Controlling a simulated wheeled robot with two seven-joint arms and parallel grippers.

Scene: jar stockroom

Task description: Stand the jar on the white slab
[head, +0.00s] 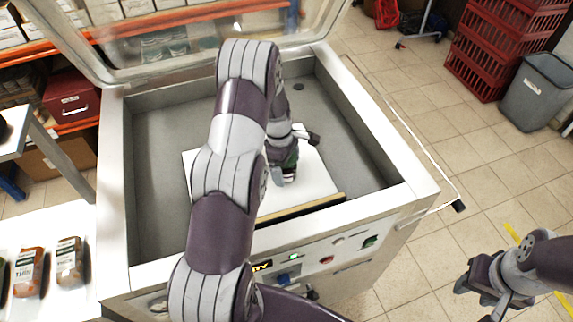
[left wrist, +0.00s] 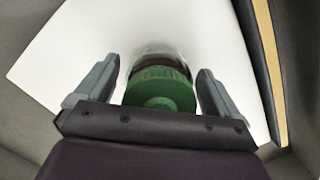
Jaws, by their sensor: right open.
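The white slab (head: 315,180) lies flat inside the open chamber of a steel machine. The jar, clear glass with a green ribbed lid (left wrist: 160,88), stands over the white slab in the left wrist view, lid towards the camera. Whether the jar's base touches the slab is hidden. My right gripper (head: 492,290) is open and empty, out over the floor at right.
The machine's chamber walls (head: 365,120) surround the slab, with its clear lid (head: 180,40) raised behind. A tan bar (head: 300,210) runs along the slab's front edge. Packets (head: 70,262) lie on a white table at left. Red crates (head: 500,45) and a grey bin (head: 538,90) stand at right.

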